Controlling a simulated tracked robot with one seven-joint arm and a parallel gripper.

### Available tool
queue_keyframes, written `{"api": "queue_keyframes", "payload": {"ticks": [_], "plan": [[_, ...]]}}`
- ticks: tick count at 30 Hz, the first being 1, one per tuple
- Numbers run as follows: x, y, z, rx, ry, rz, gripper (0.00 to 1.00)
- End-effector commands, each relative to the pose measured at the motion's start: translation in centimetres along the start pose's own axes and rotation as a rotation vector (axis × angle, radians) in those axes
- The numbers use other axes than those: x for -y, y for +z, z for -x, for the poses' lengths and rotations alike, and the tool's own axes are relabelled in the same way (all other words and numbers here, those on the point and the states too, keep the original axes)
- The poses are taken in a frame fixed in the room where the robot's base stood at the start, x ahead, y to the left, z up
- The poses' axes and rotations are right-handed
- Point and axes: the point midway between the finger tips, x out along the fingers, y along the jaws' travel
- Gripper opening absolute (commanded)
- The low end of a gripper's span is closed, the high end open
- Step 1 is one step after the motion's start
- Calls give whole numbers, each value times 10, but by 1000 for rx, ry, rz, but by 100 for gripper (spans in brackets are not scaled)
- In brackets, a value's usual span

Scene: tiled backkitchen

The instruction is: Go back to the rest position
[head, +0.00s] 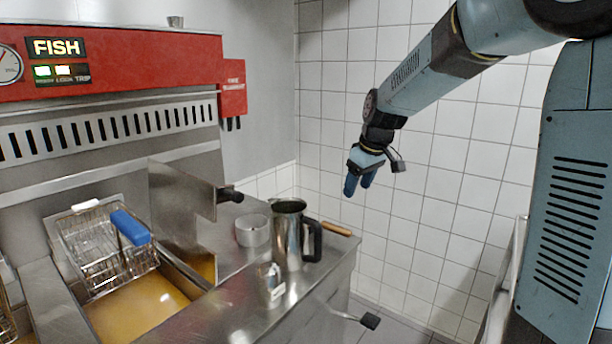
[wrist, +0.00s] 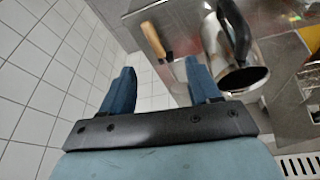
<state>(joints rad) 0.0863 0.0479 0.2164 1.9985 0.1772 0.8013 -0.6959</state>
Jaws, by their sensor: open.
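My gripper (head: 359,180) hangs in the air in front of the white tiled wall, to the right of and above the steel counter. Its blue fingers point downward. In the wrist view my gripper (wrist: 160,85) shows two blue fingers spread apart with nothing between them. Tiles and floor show through the gap. The gripper touches nothing that I can see.
The steel counter (head: 235,300) holds a metal jug (head: 288,235) with a black handle, a round metal tin (head: 252,230) and a wooden-handled tool (head: 334,228). At left, a wire fryer basket (head: 95,250) with a blue grip sits over yellow oil (head: 140,308).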

Motion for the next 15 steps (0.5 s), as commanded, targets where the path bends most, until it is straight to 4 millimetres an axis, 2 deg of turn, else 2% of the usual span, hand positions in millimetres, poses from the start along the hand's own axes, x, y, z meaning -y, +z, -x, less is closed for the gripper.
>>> {"api": "queue_keyframes", "payload": {"ticks": [1,6,15], "plan": [[6,10,13,-2,18,-22,61],[21,43,46,-4,67,-111,61],[51,106,93,-25,142,-276,61]]}}
